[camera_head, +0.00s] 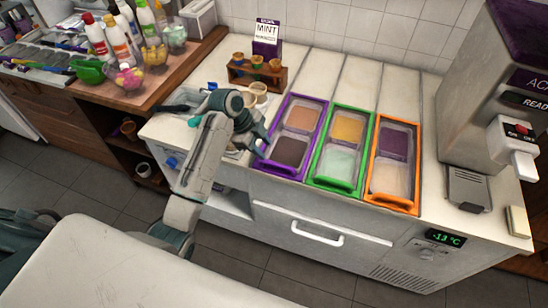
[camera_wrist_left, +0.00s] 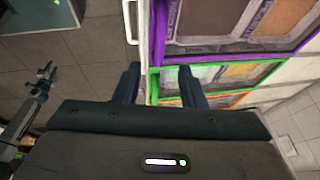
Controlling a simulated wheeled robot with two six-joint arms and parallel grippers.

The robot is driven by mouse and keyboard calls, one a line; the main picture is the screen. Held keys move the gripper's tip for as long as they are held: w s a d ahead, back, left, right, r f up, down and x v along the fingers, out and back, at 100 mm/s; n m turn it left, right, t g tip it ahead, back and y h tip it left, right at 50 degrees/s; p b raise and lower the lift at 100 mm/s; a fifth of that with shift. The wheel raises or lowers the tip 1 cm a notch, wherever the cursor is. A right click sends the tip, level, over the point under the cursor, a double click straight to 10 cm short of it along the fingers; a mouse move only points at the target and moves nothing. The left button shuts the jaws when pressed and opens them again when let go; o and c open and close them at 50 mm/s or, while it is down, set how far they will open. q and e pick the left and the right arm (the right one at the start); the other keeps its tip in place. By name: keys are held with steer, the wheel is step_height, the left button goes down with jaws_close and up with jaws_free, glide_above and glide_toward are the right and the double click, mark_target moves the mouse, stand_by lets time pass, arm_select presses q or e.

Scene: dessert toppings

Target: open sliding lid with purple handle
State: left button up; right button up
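The purple-framed lid (camera_head: 291,135) is the leftmost of three on the white freezer counter. Brown and tan contents show in its two openings. Its purple front bar, the handle (camera_head: 277,169), faces me and also shows in the left wrist view as a purple strip (camera_wrist_left: 155,40). My left gripper (camera_head: 256,149) hangs at the left front corner of this lid. In the left wrist view its two fingers (camera_wrist_left: 160,88) are spread, with nothing gripped between them. Contact with the handle cannot be told. A small dark gripper, seemingly my right one (camera_wrist_left: 44,77), shows at the left of the wrist view.
A green-framed lid (camera_head: 325,182) and an orange-framed lid (camera_head: 390,204) stand to the right. A white drawer handle (camera_head: 318,236) sticks out below. A wooden cup rack (camera_head: 255,76) and mint sign (camera_head: 266,36) stand behind. A grey machine (camera_head: 468,100) stands at right.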

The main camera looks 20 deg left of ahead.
mark_target(274, 164)
arm_select(q)
steer(key=p+x, duration=0.2)
steer(key=x, duration=0.5)
steer(key=shift+d+f, duration=0.1)
steer(key=shift+d, duration=0.05)
steer(key=shift+w+d+f+p, duration=0.1)
steer(key=shift+d+f+p, duration=0.15)
steer(key=shift+f, duration=0.4)
jaws_close()
